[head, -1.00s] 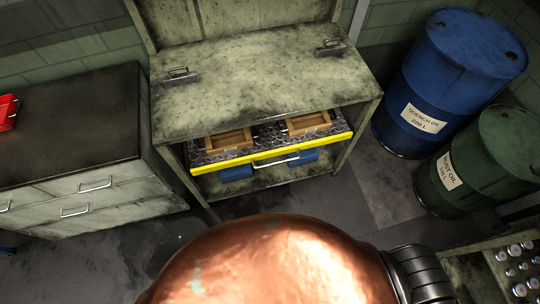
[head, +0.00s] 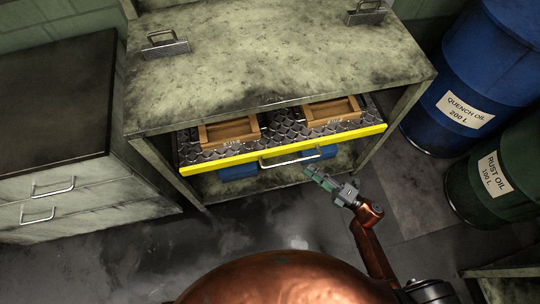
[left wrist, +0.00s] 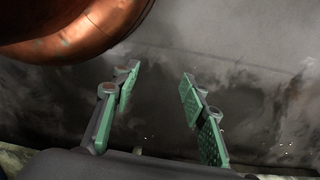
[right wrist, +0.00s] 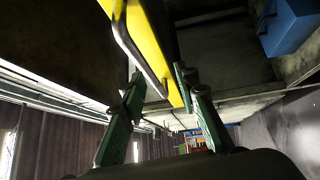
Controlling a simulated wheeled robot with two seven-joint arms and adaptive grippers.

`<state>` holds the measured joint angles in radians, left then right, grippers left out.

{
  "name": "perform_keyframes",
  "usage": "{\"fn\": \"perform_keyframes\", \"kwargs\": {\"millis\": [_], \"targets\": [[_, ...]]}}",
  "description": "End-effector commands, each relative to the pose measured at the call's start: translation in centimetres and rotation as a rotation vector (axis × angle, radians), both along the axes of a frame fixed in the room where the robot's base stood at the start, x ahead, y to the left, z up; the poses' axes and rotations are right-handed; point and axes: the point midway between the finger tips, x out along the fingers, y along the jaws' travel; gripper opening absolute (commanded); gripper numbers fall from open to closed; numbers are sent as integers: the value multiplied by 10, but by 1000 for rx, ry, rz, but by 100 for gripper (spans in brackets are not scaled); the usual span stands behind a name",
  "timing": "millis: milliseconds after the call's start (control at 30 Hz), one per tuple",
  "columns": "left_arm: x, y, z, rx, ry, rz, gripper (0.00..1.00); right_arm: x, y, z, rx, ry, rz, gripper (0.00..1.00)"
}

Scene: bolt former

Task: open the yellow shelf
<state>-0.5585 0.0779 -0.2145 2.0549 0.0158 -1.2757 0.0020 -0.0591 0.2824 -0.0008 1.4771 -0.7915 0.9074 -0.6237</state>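The yellow shelf (head: 220,163) has a yellow front edge with a metal bar handle (head: 290,161) and sits under the worn bench top. It bears two wooden trays on a dark textured surface. My right gripper (head: 310,172) is open just in front of the shelf, near the right end of the handle. In the right wrist view the handle (right wrist: 137,52) and the yellow edge (right wrist: 158,45) reach toward the gap between the open fingers (right wrist: 157,83); contact cannot be told. My left gripper (left wrist: 158,75) is open and empty over the dark floor; it is outside the head view.
Blue bins (head: 238,172) stand below the shelf. A drawer cabinet (head: 60,170) is at the left. A blue drum (head: 480,80) and a green drum (head: 500,180) stand at the right. The floor in front of the shelf is clear.

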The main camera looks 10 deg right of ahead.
Motion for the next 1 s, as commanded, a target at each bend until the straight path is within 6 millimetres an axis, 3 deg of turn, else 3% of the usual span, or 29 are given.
{"fn": "perform_keyframes", "kwargs": {"millis": [233, 600, 1000], "targets": [[3, -2, 18, -4, 7, 4, 40, -2, 23, 17, -63, -114, 87, 29], [6, -7, 57, -15, 5, 6, 40, 34, 63, 24, -59, -112, 85, 29], [7, -9, 73, -18, 5, 6, 40, 46, 75, 28, -60, -110, 84, 29]]}}
